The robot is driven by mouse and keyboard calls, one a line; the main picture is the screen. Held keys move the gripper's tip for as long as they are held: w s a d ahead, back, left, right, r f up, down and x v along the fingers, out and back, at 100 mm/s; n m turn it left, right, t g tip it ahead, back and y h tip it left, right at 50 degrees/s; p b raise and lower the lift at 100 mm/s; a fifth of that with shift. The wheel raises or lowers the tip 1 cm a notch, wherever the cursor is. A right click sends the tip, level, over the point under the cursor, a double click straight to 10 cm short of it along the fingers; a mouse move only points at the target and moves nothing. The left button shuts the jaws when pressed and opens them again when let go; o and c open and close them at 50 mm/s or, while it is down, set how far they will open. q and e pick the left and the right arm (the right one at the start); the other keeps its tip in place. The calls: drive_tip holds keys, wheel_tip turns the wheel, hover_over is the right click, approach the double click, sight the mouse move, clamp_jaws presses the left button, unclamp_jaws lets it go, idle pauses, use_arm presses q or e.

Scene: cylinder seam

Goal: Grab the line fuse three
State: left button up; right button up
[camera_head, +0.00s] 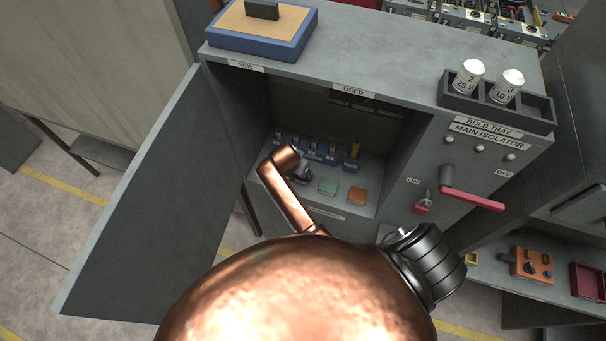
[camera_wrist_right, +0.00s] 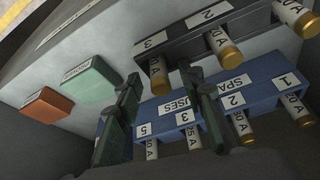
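Fuses beside labels 2 and 1 sit in the same holder. In the head view, my copper arm reaches into the open cabinet (camera_head: 225,52) and hides much of that area. My left gripper is not in view.
A blue spare-fuse block (camera_wrist_right: 262,92) with several fuses lies close to the fingers. A green block (camera_wrist_right: 90,82) and an orange block (camera_wrist_right: 46,108) are nearby. The cabinet door (camera_head: 135,205) stands open at left; a red-handled isolator (camera_head: 470,198) is at right.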

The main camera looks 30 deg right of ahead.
drive_tip(key=shift+a, duration=0.1)
drive_tip(key=shift+c, duration=0.4)
clamp_jaws()
